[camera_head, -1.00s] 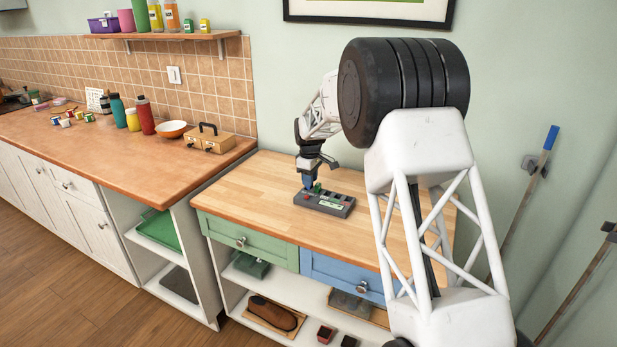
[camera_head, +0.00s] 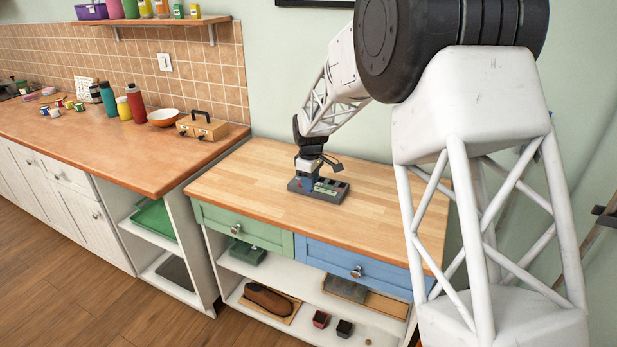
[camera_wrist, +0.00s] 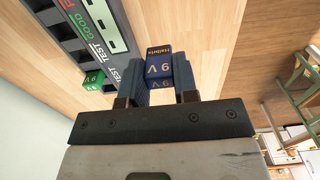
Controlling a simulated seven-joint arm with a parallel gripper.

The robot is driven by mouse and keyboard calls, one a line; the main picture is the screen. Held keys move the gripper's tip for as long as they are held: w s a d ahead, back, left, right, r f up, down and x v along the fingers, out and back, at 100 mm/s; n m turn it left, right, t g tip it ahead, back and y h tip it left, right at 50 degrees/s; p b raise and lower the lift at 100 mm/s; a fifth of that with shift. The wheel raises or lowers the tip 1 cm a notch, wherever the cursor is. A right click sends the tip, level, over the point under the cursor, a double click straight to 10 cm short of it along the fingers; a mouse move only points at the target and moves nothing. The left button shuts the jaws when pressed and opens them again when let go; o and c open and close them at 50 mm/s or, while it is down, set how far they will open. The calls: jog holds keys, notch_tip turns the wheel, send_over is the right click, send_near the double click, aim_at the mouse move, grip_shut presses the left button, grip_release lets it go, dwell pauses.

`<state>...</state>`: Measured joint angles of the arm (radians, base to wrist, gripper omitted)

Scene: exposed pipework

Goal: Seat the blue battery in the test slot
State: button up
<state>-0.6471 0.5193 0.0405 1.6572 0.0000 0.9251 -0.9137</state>
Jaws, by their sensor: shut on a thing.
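In the wrist view the tester (camera_wrist: 73,45) is at upper left, with "GOOD" and "TEST" labels, and appears beside the held battery. A green 9 V battery (camera_wrist: 92,82) is at the tester, near a "TEST" label. The test slot cannot be made out clearly, and the battery's lower end is hidden.
The worktop (camera_head: 255,185) around the tester is mostly clear. Drawers and shelves are below the worktop.

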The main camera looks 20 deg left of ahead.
jog(key=shift+s+d, duration=0.25)
jog(key=shift+s, duration=0.15)
dwell(0.5)
jog(key=d, duration=0.7)
jog(key=shift+s+d+r, duration=0.15)
jog(key=shift+s, duration=0.2)
jog(key=shift+w, duration=0.15)
send_near(318, 187)
jog(key=shift+w+a+f, duration=0.15)
jog(key=shift+w+f, duration=0.8)
jog(key=shift+w, duration=0.25)
jog(key=shift+w+a+f, duration=0.1)
jog(key=shift+w+f, duration=0.8)
jog(key=shift+w, duration=0.25)
jog(key=shift+f, duration=1.75)
